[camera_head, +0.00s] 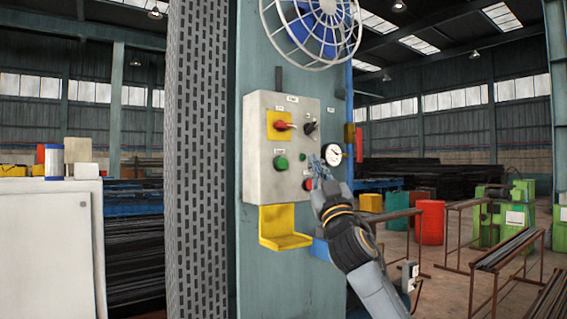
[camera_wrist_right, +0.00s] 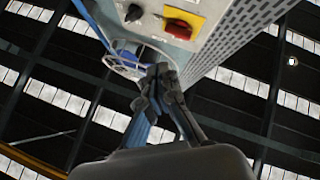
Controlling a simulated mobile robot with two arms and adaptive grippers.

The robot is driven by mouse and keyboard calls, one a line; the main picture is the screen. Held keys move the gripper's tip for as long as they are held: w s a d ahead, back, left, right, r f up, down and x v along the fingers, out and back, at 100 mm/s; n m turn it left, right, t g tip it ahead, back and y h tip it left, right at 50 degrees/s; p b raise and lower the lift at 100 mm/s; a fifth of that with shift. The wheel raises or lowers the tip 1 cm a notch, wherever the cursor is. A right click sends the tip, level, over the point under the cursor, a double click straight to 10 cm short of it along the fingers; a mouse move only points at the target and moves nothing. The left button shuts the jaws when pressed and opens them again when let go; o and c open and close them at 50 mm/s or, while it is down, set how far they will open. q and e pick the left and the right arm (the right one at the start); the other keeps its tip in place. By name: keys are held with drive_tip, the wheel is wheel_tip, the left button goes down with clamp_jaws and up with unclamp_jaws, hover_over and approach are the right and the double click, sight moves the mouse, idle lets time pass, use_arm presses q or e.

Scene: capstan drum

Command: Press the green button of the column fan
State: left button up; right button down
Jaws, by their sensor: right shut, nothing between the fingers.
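The column fan (camera_head: 318,22) has a white round cage and blue parts, high on a teal column (camera_head: 280,285). Below it is a pale grey control box (camera_head: 262,185). The green button (camera_head: 281,162) sits on the lower left of the box's face, uncovered. In the wrist view the green button does not show. My right gripper (camera_head: 318,165) is shut and empty, to the right of the green button, in front of the box's lower right part. Its closed fingers (camera_wrist_right: 160,75) also show in the wrist view. My left gripper is out of view.
The box also carries a red switch on a yellow plate (camera_head: 279,119), a black knob (camera_head: 310,127) and a red button (camera_head: 308,185) partly beside my fingers. A white gauge (camera_head: 332,154) is close right of my gripper. A yellow bracket (camera_head: 282,238) juts out below the box.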

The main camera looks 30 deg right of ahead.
sight(282, 163)
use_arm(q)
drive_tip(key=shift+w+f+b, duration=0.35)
use_arm(e)
drive_tip(key=w, duration=0.9)
drive_tip(key=shift+w+a+f, duration=0.25)
drive_tip(key=shift+w, duration=0.15)
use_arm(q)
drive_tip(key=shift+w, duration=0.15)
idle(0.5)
use_arm(e)
drive_tip(key=shift+w, duration=0.15)
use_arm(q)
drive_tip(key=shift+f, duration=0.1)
use_arm(e)
drive_tip(key=shift+w, duration=0.3)
